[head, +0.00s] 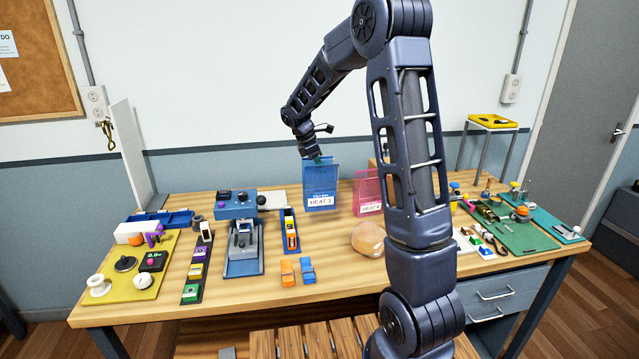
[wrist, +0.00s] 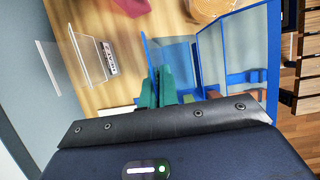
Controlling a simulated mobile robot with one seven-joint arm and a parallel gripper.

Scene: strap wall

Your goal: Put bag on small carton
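A rounded tan lump (head: 368,240), which looks like the bag, sits on the wooden table in front of the pink bin, left of my upright arm link. A tan rounded shape (wrist: 210,8) at the top edge of the wrist view may be the same thing. A small brown box-like shape (head: 378,162) shows behind my arm, mostly hidden; I cannot tell whether it is the small carton. My gripper (head: 318,158) is at the top of the blue bin, away from the lump. In the wrist view its green fingers (wrist: 165,92) are close to the bin's blue wall; their opening is unclear.
The blue bin (head: 320,188) labelled HEAT 3 and pink bin (head: 367,197) stand at the back middle. Orange and blue clips (head: 297,271) lie at the front. A yellow board (head: 120,268) is left, a green board (head: 515,232) right. Bare tabletop lies around the lump.

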